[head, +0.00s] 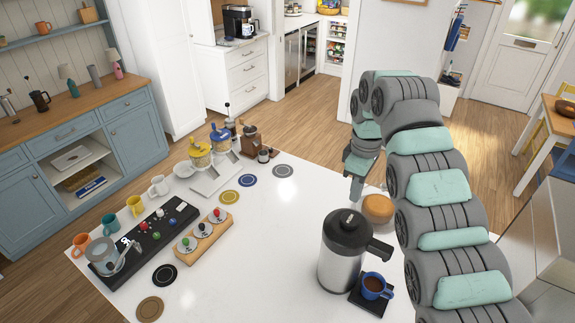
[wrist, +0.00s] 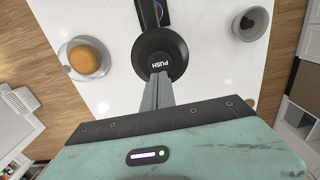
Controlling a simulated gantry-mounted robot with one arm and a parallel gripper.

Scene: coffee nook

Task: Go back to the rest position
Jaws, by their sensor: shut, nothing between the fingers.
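The fingers overlap the edge of the carafe's black lid (wrist: 160,48) marked PUSH in that picture; I see no contact.
A blue mug (head: 374,285) of dark drink stands on a black coaster right of the carafe. The counter's middle is mostly clear.

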